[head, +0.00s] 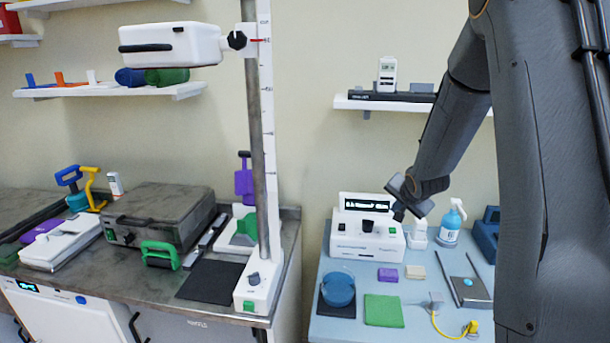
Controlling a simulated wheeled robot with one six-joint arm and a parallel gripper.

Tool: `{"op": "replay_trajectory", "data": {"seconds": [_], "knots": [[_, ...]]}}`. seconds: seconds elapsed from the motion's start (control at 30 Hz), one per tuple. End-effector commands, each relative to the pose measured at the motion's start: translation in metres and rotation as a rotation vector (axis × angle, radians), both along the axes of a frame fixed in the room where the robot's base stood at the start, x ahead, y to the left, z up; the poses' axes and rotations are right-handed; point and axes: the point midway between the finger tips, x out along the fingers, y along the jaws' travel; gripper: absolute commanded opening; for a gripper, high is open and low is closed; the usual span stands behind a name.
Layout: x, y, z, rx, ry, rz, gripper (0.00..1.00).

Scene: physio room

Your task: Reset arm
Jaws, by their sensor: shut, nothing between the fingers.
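My dark grey arm comes in from the upper right. My gripper (399,212) is at its lower end, small in the view and pointing down and to the left. It is shut and I see nothing held in it. In the picture it overlaps the right end of the white device with a lit display (367,240) on the blue table; I cannot tell how far apart they are. The arm links hide part of the wall and the table's right side.
The blue table (335,325) holds a blue bowl (339,288), a green cloth (384,310), a purple block (388,274) and a spray bottle (451,226). A shelf (360,104) hangs above.

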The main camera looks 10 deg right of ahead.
Motion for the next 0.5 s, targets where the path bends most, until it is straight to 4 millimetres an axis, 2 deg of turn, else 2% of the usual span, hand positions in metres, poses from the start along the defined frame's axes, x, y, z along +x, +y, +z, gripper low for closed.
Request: {"op": "replay_trajectory", "data": {"seconds": [0.07,0.17,0.3,0.4,0.5], "knots": [[-0.014,0.018,-0.003,-0.035,0.045,0.043,0.00],[-0.052,0.051,-0.011,-0.106,0.153,0.143,0.00],[-0.130,0.106,-0.029,-0.202,0.346,0.352,0.00],[-0.188,0.139,-0.040,-0.245,0.463,0.511,0.00],[-0.238,0.164,-0.049,-0.267,0.553,0.654,0.00]]}}
